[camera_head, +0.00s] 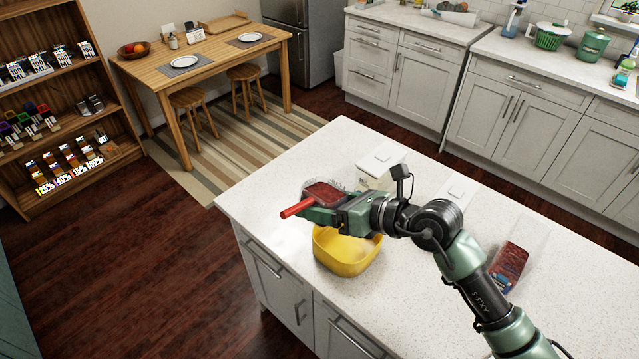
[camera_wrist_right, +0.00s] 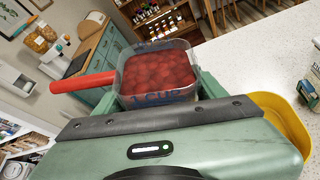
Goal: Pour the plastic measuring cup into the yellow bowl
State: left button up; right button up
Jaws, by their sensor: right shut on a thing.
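The clear plastic measuring cup (camera_head: 322,193) has a red handle and holds round red pieces. It also shows in the right wrist view (camera_wrist_right: 158,75), with "1 CUP" printed on its side. My right gripper (camera_head: 318,208) is shut on the cup and holds it roughly level, above the counter, over or just left of the yellow bowl's back rim. The yellow bowl (camera_head: 345,256) stands on the counter near its front left edge, partly hidden by my gripper. Its rim shows at the right in the right wrist view (camera_wrist_right: 290,118). My left gripper is not in view.
On the white speckled counter (camera_head: 420,290), a white-lidded container (camera_head: 381,160) stands behind my gripper. Another pale lid (camera_head: 457,190) is to its right. A clear container with red contents (camera_head: 508,264) sits right of my forearm. The counter's left edge is close to the bowl.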

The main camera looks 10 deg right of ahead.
jog(key=f+b, duration=0.3)
jog(key=shift+s+d+f+m+y, duration=0.15)
jog(key=shift+d+f+m+y, duration=0.05)
jog(key=shift+f+m+y, duration=0.1)
jog(key=f+m+b, duration=0.1)
jog(key=f+b, duration=0.1)
jog(key=w+d+f+m+y+b, duration=0.1)
jog(key=f+b, duration=0.2)
jog(key=f+m+g+b, duration=0.1)
jog(key=f+b, duration=0.1)
jog(key=b, duration=0.1)
jog(key=shift+w+d+f+y, duration=0.15)
jog(key=shift+w+d+y, duration=0.1)
jog(key=shift+y, duration=0.15)
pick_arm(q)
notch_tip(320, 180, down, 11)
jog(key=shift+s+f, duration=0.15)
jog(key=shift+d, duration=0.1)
pick_arm(e)
jog(key=shift+f, duration=0.15)
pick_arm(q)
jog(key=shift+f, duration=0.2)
pick_arm(e)
jog(key=shift+d+f+m+y, duration=0.1)
jog(key=shift+f+m+y, duration=0.4)
jog(key=shift+m, duration=0.5)
